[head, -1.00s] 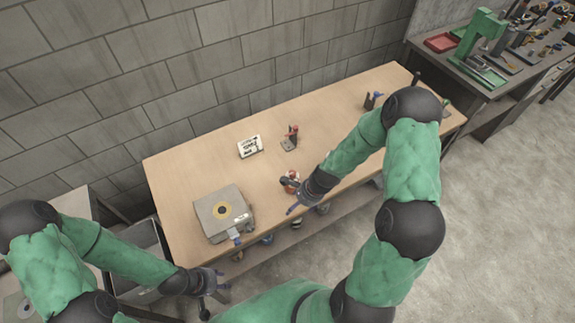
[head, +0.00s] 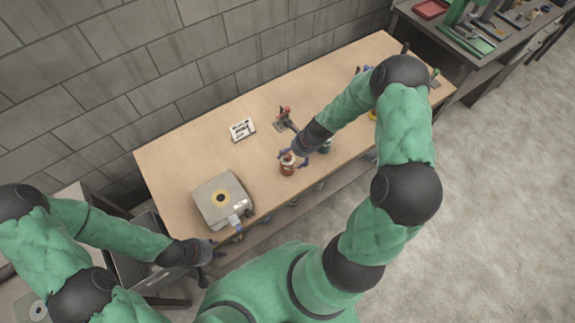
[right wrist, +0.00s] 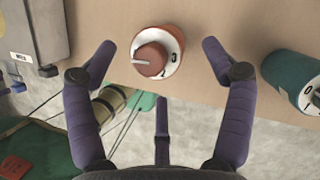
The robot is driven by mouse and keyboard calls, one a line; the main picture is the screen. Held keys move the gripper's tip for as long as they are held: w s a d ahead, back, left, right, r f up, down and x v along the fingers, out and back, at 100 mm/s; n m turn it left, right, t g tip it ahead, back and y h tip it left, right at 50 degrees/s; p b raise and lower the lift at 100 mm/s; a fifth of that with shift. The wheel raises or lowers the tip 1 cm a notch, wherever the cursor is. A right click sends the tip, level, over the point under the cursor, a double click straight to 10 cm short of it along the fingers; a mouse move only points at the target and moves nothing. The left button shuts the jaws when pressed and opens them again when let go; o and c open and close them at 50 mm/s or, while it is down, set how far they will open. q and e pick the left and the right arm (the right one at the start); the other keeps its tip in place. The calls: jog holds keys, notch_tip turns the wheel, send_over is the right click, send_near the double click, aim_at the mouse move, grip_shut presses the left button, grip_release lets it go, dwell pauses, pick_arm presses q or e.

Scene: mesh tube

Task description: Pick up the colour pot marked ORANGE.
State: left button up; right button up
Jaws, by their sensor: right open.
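A teal pot (right wrist: 296,78) stands right of the orange-red one. A grey box-like device (head: 218,203) stands on the table (head: 175,160) to the left. A white sign (head: 242,129) and a small red-topped stand (head: 284,117) are farther back. The table's back left is clear.

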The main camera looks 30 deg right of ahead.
aim_at(288, 161)
jog(key=x, duration=0.2)
jog(key=b+x, duration=0.1)
jog(key=x, duration=0.2)
jog(key=shift+s, duration=0.2)
jog(key=c, duration=1.2)
